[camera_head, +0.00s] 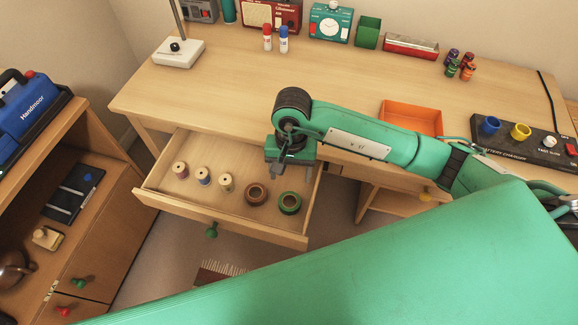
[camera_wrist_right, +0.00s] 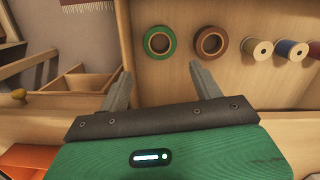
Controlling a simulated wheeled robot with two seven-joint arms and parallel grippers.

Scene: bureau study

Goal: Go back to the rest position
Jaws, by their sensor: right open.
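My right gripper (camera_head: 289,160) is above the right back part of an open drawer (camera_head: 223,217) in the desk. In the right wrist view its two fingers stand wide apart and the right gripper (camera_wrist_right: 160,85) is open, with nothing between them. In the drawer lie a green tape roll (camera_head: 289,203), a brown tape roll (camera_head: 256,195) and several thread spools (camera_head: 203,176). The green roll (camera_wrist_right: 160,42) and the brown roll (camera_wrist_right: 211,43) lie ahead of the fingers, apart from them. My left gripper is not in view.
The desk (camera_head: 230,85) holds a lamp base (camera_head: 178,52), an orange tray (camera_head: 411,118) and a battery charger (camera_head: 520,140). A green box (camera_head: 367,32) and a red box stand at the back. A shelf unit (camera_head: 75,120) is at the left. The desk's middle is clear.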

